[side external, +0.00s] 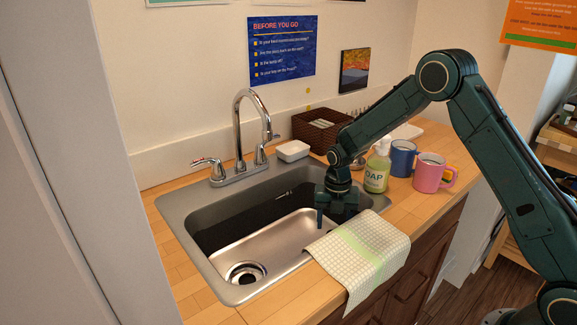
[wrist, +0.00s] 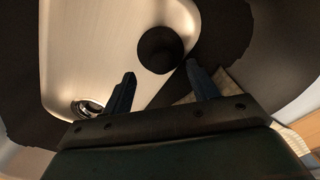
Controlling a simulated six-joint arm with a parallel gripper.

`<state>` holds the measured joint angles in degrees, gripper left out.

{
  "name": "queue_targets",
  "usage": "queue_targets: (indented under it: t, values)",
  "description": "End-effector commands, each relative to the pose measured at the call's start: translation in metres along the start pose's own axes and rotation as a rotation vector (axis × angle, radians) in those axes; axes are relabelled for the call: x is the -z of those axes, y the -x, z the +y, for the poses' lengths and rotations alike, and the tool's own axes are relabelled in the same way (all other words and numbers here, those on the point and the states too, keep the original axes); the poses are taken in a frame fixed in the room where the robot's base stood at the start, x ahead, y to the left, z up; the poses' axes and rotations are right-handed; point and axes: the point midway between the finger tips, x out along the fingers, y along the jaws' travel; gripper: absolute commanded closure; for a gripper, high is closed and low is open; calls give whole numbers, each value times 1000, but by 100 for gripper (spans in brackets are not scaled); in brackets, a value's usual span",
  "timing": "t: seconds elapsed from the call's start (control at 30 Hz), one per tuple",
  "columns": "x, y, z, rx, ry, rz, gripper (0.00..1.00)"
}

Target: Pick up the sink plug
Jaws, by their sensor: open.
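The sink plug (wrist: 160,50) looks like a dark round disc on the pale metal floor of the sink basin, at the upper middle of the wrist view. My gripper (wrist: 160,69) is open, with its two fingers apart and nothing between them. The plug shows just beyond and between the fingertips; I cannot tell the height gap. In the side view my gripper (side external: 333,212) points down inside the right end of the sink (side external: 183,205). I cannot make out the plug there, in the shadow around the gripper.
The drain (side external: 245,273) is at the sink's near left. A checked cloth (side external: 362,250) hangs over the front right rim. A soap bottle (side external: 377,167), blue mug (side external: 402,158) and pink mug (side external: 430,173) stand right of the sink. The faucet (side external: 239,130) rises behind.

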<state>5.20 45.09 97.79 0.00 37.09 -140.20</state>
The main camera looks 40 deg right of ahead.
Motion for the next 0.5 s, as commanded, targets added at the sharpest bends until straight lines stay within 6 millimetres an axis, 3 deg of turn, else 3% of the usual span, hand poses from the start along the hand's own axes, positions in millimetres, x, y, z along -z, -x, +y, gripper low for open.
queue_targets:
  t: [0.2,0.5]
  values:
    - [0,-24,-1,1,0,2,41]
    - [0,-30,-1,0,0,0,41]
